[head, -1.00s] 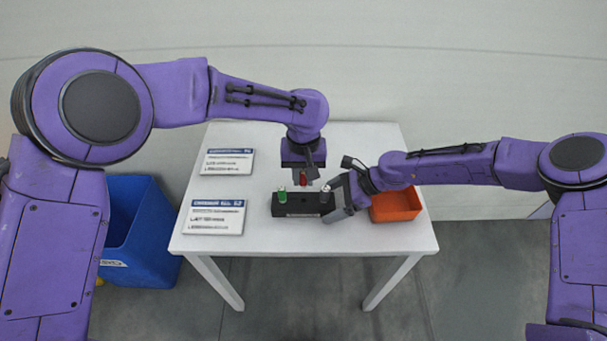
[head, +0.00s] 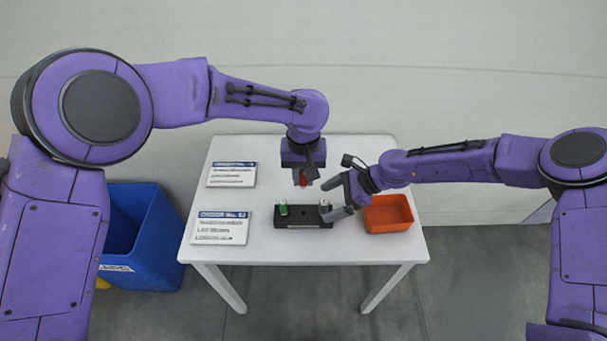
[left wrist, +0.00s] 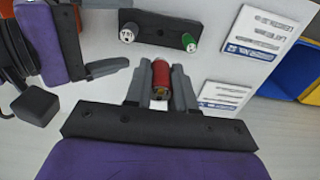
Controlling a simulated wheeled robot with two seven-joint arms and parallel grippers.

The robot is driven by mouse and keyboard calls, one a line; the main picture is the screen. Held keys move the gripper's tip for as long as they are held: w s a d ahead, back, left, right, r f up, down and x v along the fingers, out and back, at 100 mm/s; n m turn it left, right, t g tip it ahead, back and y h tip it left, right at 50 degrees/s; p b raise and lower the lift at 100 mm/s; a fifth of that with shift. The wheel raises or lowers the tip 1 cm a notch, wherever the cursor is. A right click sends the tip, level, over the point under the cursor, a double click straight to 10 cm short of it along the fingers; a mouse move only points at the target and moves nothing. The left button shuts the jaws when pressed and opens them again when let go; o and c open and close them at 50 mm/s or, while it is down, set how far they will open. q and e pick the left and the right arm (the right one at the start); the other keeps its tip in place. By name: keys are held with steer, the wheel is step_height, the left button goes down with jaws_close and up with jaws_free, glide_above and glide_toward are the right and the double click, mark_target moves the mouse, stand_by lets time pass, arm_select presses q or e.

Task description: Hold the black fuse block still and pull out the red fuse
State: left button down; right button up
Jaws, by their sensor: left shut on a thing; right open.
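The black fuse block (head: 302,216) lies on the white table with a green fuse (head: 283,208) at its left end and a grey-white fuse (head: 324,207) at its right end. It also shows in the left wrist view (left wrist: 160,29). The red fuse (left wrist: 161,77) is between the fingers of my left gripper (left wrist: 160,92), which is shut on it. In the head view the red fuse (head: 302,180) is behind the block, apart from it. My right gripper (head: 338,197) is open beside the block's right end, its fingers apart; whether one touches the block is unclear.
An orange tray (head: 388,214) stands on the table to the right of the block. Two printed cards (head: 219,227) (head: 231,175) lie on the left. A blue bin (head: 150,240) stands on the floor left of the table (head: 262,252). The table's front strip is clear.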

arm_select(q)
steer(key=shift+r+p, duration=1.7)
steer(key=shift+r, duration=0.25)
steer(key=shift+f, duration=0.1)
